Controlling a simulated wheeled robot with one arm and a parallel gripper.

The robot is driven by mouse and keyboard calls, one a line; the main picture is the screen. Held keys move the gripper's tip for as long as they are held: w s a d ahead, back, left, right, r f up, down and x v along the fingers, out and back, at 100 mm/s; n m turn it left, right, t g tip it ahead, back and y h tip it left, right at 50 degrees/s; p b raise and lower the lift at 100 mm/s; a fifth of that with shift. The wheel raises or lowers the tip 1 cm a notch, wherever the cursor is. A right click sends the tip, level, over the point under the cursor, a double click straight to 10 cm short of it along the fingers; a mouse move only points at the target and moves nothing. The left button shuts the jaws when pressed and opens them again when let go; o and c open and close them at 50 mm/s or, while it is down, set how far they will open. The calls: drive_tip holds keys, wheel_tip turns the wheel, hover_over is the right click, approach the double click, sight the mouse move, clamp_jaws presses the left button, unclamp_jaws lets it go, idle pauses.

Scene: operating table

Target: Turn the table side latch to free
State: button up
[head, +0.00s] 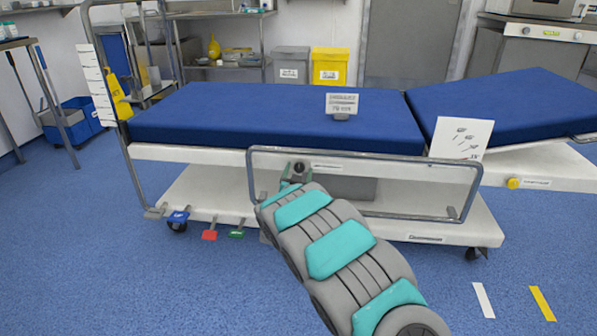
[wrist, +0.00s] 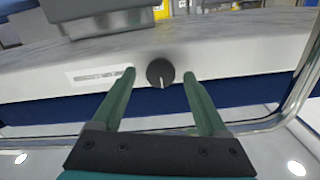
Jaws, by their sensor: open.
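The side latch is a round dark knob (wrist: 160,72) with a white pointer line, set on the table's white side rail (wrist: 230,88). In the wrist view the line points down from the knob's middle. In the head view the knob (head: 299,168) shows small at the end of my arm. My gripper (wrist: 159,76) is open, with one green finger on each side of the knob and a gap visible at both sides. I cannot tell whether the fingertips reach past its face. The gripper also shows in the head view (head: 294,178), partly hidden by my arm.
A label plate (wrist: 100,75) lies beside the knob. A metal side rail frame (head: 410,172) surrounds this stretch of the table. Coloured pedals (head: 209,235) stick out low at the left.

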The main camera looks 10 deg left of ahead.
drive_tip(key=shift+w, duration=0.15)
clamp_jaws()
idle(0.6)
